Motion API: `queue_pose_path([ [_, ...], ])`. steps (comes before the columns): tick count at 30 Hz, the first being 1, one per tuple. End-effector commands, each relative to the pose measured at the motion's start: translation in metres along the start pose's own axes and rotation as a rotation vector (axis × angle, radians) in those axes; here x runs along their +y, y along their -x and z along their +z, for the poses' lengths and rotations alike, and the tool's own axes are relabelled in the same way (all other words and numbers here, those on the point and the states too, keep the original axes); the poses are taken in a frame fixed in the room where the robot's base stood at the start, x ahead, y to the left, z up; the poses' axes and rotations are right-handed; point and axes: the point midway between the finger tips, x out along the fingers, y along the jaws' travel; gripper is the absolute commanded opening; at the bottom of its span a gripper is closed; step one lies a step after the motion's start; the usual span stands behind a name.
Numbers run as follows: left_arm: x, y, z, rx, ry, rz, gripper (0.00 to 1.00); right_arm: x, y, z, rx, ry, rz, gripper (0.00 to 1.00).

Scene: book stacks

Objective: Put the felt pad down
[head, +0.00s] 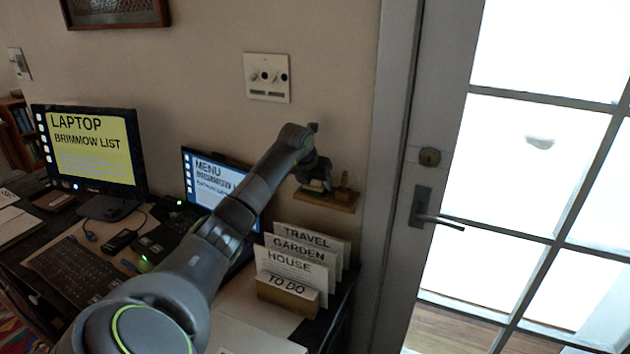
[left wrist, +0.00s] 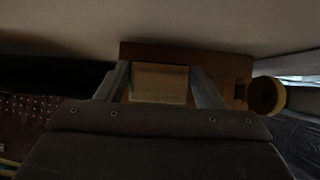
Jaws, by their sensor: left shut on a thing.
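My left gripper (head: 322,184) is at the small wooden wall shelf (head: 326,201), over its left part. In the left wrist view, its two fingers (left wrist: 160,88) stand on either side of a pale tan, flat-faced thing (left wrist: 158,80), which I take to be the felt pad. The gripper is shut on it. The brown wood of the shelf (left wrist: 215,58) shows close behind it; I cannot tell whether the pad touches the shelf. In the head view the gripper hides the pad. My right gripper is in neither view.
A wooden peg-like piece (head: 344,181) stands on the shelf's right part; a round wooden end (left wrist: 265,95) shows at right in the wrist view. Below are a card holder (head: 287,296) and a laptop screen (head: 205,172). A glazed door (head: 400,200) is at right.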

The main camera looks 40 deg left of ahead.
Motion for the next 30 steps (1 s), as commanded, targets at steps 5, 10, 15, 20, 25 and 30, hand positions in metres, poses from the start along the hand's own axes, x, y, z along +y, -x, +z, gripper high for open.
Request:
queue_pose_path([
  [5, 0.0, -0.001, -0.001, 0.001, 0.0, 0.0, 0.82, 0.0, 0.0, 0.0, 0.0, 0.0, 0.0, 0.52],
  [10, 0.0, -0.001, 0.0, 0.001, 0.0, 0.0, 0.83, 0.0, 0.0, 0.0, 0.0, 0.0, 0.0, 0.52],
  [15, 0.0, 0.002, 0.002, 0.0, 0.0, 0.0, 0.83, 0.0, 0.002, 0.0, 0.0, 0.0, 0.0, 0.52],
  [20, 0.001, 0.015, 0.002, -0.003, -0.002, 0.0, 0.83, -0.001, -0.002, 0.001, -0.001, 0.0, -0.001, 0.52],
  [25, 0.001, 0.047, 0.002, -0.005, -0.003, 0.003, 0.83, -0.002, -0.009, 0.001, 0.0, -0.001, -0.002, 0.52],
  [30, 0.001, 0.084, 0.002, -0.005, -0.002, 0.002, 0.83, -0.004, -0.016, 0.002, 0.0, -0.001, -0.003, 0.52],
])
